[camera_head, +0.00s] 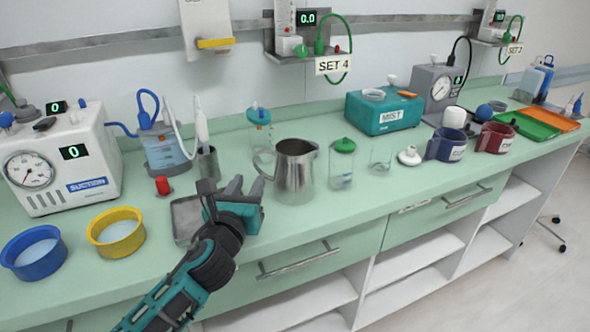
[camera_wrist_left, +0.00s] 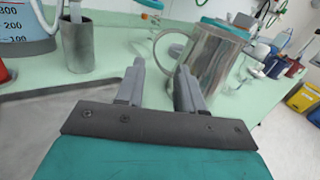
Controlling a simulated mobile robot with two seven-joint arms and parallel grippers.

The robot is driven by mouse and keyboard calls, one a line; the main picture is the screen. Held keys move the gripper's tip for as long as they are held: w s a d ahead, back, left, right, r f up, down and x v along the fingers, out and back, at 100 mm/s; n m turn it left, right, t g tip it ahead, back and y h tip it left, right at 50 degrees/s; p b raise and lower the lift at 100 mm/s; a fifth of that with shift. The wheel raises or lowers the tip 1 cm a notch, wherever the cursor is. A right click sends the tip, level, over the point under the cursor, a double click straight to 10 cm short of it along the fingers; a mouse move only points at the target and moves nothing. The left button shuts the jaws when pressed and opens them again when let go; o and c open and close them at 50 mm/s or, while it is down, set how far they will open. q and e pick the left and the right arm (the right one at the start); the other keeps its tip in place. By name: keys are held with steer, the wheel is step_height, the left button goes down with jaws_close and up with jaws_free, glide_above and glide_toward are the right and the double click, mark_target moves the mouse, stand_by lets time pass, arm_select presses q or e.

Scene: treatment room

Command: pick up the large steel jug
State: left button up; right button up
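The large steel jug (camera_head: 295,172) stands upright on the green counter (camera_head: 350,200), with its handle on the left side in the head view. It also shows in the left wrist view (camera_wrist_left: 212,62), just beyond the fingers, with its handle (camera_wrist_left: 170,50) toward the left. My left gripper (camera_head: 246,186) is to the left of the jug, over the right end of a steel tray. In the left wrist view its two fingers (camera_wrist_left: 158,88) are apart with nothing between them. The right finger overlaps the jug's lower body; whether it touches cannot be told. My right gripper is not in view.
The steel tray (camera_head: 184,219) lies under my left gripper. A metal cup (camera_head: 208,163) and a lidded beaker (camera_head: 259,128) stand behind it. A green-lidded glass jar (camera_head: 342,170) stands close right of the jug. Blue (camera_head: 35,262) and yellow (camera_head: 117,241) bowls are at left.

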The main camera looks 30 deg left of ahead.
arm_select(q)
steer(key=x, duration=0.5)
steer(key=shift+w+a, duration=0.1)
steer(key=shift+w, duration=0.1)
steer(key=shift+a+x, duration=0.2)
steer(key=shift+x, duration=1.15)
steer(key=shift+a+x, duration=0.2)
steer(key=shift+x, duration=1.1)
steer(key=shift+s, duration=0.15)
steer(key=shift+c, duration=0.3)
steer(key=c, duration=0.6)
jaws_close()
steer(key=shift+f, duration=0.1)
